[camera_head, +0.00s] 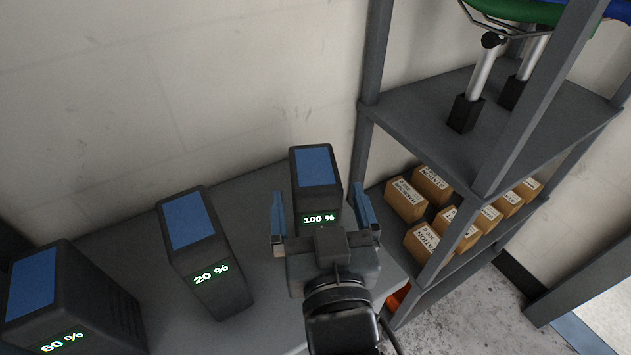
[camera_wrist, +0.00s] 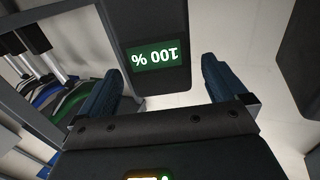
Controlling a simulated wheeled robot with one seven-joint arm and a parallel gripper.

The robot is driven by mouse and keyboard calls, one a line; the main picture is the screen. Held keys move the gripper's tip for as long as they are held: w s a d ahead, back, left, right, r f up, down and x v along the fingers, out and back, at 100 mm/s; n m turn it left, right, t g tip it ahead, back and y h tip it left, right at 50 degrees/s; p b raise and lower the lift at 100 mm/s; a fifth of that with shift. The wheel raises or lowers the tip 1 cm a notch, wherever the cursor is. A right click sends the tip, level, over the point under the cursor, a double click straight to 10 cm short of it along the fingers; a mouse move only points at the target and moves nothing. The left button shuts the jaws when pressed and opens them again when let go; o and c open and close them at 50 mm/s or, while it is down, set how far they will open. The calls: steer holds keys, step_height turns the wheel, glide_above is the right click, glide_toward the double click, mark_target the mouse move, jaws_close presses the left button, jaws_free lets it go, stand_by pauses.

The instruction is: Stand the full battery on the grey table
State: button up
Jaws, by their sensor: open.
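The full battery (camera_head: 316,172) is a black box with a blue top and a green 100 % display. It stands upright at the far right of the grey table (camera_head: 262,192). Its display also shows upside down in the wrist view (camera_wrist: 158,54). My gripper (camera_head: 324,213) is open, its blue fingers apart, right in front of the battery. In the wrist view my fingertips (camera_wrist: 163,84) are to either side of the battery's lower end in the picture. I cannot tell whether they touch it. My gripper hides the battery's lower part in the head view.
A 20 % battery (camera_head: 205,250) and a 60 % battery (camera_head: 75,300) stand to the left on the same table. A grey shelf rack (camera_head: 430,125) with several cardboard boxes (camera_head: 405,199) stands close on the right. A pale wall (camera_head: 180,90) is behind.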

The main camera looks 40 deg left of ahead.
steer(key=v, duration=0.7)
steer(key=shift+b, duration=0.3)
steer(key=s+d+f+m+t+h, duration=0.1)
steer(key=s+d+f+h, duration=0.15)
steer(key=d, duration=0.45)
steer(key=s+d+f+m+h, duration=0.1)
steer(key=d+f+m, duration=0.15)
steer(key=d, duration=0.45)
steer(key=s+d+f+m+t+h, duration=0.1)
steer(key=d+f+h, duration=0.15)
steer(key=d, duration=0.55)
steer(key=s+d+r+m+h, duration=0.1)
steer(key=s+d+m+h, duration=0.3)
steer(key=s+d, duration=0.9)
steer(key=s+h, duration=0.2)
steer(key=shift+r+h, duration=0.25)
steer(key=shift+h, duration=0.15)
steer(key=shift+s+m, duration=0.15)
steer(key=shift+m, duration=0.1)
steer(key=shift+c, duration=0.2)
